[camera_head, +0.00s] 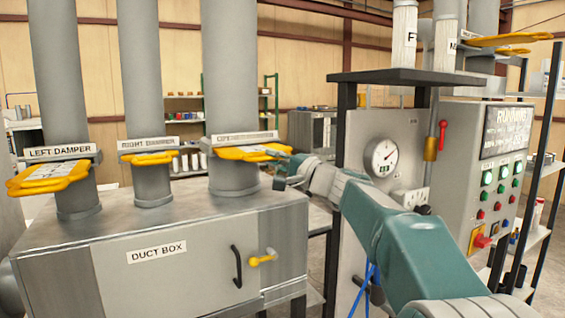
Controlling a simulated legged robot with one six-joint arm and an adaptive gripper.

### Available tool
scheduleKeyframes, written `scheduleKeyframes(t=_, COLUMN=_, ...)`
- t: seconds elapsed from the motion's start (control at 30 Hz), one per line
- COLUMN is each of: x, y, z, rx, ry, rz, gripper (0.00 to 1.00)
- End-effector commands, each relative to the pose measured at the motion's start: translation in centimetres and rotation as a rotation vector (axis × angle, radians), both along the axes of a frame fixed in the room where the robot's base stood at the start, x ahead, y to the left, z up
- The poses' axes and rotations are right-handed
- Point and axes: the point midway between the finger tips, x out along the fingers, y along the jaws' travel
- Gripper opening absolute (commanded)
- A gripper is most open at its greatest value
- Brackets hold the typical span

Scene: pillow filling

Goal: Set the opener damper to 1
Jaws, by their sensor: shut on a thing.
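The opener damper (240,153) is the rightmost of three yellow-handled slide plates on the grey ducts above the duct box. Its label reads "OPE..." and the rest is too blurred to read. The yellow plate sticks out toward the front and right of its duct, with a pale scale on top that I cannot read. My gripper (281,166) reaches in from the right and is shut on the right end of the yellow handle. The fingers are small in view and partly cover that end.
The left damper (45,178) and right damper (149,155) sit on ducts to the left. The duct box (180,238) below has a black handle and a yellow latch (263,259). A gauge panel (381,150) and control cabinet (487,160) stand right, near my arm.

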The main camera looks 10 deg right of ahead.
Motion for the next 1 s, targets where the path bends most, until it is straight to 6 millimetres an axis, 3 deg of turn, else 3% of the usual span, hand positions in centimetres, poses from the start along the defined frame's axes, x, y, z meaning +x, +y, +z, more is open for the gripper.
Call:
scheduleKeyframes(t=0.27, x=0.1, y=0.4, z=-0.5, rx=-0.005, ry=0.007, rz=0.009, gripper=0.0)
scheduleKeyframes(t=0.3, x=0.1, y=0.4, z=-0.5, rx=-0.005, ry=0.007, rz=0.009, gripper=0.29)
scheduleKeyframes(t=0.37, x=0.1, y=0.4, z=-0.5, rx=-0.004, ry=0.007, rz=0.008, gripper=0.51)
scheduleKeyframes(t=0.77, x=-0.2, y=-0.3, z=-0.2, rx=0.0, ry=0.003, rz=0.002, gripper=0.51)
scheduleKeyframes(t=1.0, x=-3.1, y=-2.7, z=-0.9, rx=-0.001, ry=0.003, rz=-0.001, gripper=0.51)
